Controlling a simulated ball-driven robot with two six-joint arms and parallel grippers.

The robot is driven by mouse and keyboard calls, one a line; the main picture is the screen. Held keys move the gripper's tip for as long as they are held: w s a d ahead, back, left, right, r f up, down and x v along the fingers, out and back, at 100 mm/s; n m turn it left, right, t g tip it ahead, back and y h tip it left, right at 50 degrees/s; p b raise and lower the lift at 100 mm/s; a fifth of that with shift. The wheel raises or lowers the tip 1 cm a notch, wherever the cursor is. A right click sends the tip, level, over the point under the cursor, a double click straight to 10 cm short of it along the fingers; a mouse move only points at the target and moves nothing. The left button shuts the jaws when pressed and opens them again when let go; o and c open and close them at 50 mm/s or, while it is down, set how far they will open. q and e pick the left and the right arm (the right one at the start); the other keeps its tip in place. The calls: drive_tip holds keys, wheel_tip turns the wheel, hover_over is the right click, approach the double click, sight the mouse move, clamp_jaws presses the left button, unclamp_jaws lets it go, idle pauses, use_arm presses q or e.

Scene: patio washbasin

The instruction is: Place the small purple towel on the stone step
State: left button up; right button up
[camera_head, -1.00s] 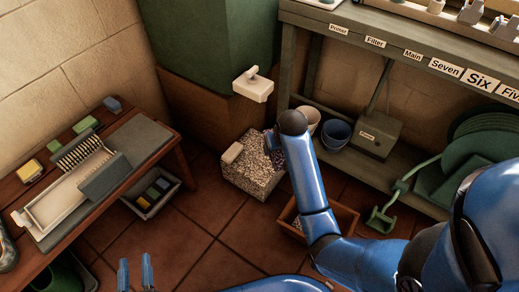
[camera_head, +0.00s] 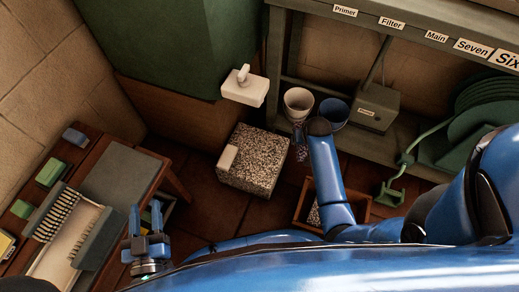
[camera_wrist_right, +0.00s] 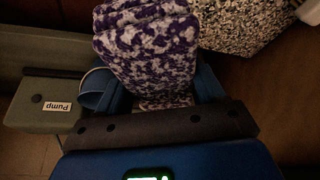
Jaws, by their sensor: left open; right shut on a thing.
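The small purple towel, with a purple and white mottled pattern, is folded between the fingers of my right gripper (camera_wrist_right: 150,103) in the right wrist view (camera_wrist_right: 150,45). A sliver of the towel (camera_head: 301,152) shows in the head view beside my right arm, which hides most of that gripper. The stone step (camera_head: 262,165) is a speckled grey block on the floor, just left of the towel. It also shows at the top of the wrist view (camera_wrist_right: 240,22). My left gripper (camera_head: 146,219) is open and empty, beside the wooden bench at lower left.
A pale block (camera_head: 228,157) lies on the step's left side; the rest of its top is clear. A white bucket (camera_head: 298,103) and blue bucket (camera_head: 334,112) stand behind. A wooden crate (camera_head: 357,205) stands at right. A white dispenser (camera_head: 244,88) overhangs behind the step.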

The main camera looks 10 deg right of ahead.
drive_tip(key=s+f, duration=0.3)
drive_tip(key=f, duration=0.3)
drive_tip(key=b, duration=0.9)
hover_over(259, 148)
drive_tip(key=s, duration=0.2)
drive_tip(key=shift+w+a+f+m+b, duration=0.15)
drive_tip(key=shift+f+m+b, duration=0.15)
drive_tip(key=shift+f, duration=0.35)
wheel_tip(259, 148, down, 5)
drive_tip(key=b, duration=0.4)
drive_tip(key=shift+w+a+f+b, duration=0.1)
drive_tip(key=shift+f+b, duration=0.05)
drive_tip(key=shift+b, duration=0.25)
drive_tip(key=o, duration=1.2)
drive_tip(key=shift+c, duration=0.2)
